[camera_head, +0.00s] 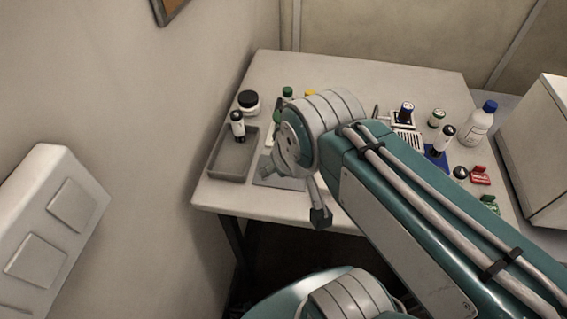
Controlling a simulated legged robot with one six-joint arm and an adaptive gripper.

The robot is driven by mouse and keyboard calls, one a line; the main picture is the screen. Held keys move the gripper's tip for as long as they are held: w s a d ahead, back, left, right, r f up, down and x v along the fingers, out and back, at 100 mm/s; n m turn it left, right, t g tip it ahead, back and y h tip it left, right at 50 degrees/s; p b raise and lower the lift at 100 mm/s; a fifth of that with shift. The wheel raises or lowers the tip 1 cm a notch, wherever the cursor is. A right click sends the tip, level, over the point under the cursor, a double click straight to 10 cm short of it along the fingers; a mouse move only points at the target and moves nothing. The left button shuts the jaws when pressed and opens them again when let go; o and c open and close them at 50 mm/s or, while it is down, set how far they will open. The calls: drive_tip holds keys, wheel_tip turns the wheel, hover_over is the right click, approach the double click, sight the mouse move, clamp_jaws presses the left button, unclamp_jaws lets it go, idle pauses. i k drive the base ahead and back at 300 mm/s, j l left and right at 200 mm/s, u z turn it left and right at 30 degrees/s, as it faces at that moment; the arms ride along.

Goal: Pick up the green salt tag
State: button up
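A small green tag-like piece (490,203) lies at the right front of the table, beside a red one. My arm partly covers it, and its lettering is too small to read. My gripper (292,190) is at the far end of my arm, over the left front part of the table and well to the left of the green piece. A dark-tipped part hangs down past the table's front edge. The wrist hides much of the gripper, so its opening and anything between the fingers cannot be made out.
A grey tray (232,160) with a black-capped vial (238,125) is at the left, by a black-lidded jar (249,102). A blue-capped bottle (479,124), several vials and a red tag (481,175) stand right. A white box (540,140) borders the table's right side.

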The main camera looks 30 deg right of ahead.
sight(487, 200)
drive_tip(key=k+z, duration=0.3)
drive_tip(key=k+l+z, duration=0.15)
drive_tip(key=k+z, duration=0.15)
drive_tip(key=i+l+z, duration=0.15)
drive_tip(key=z, duration=1.35)
drive_tip(key=i+j+z, duration=0.1)
drive_tip(key=i+l+u, duration=0.2)
drive_tip(key=l+u, duration=0.2)
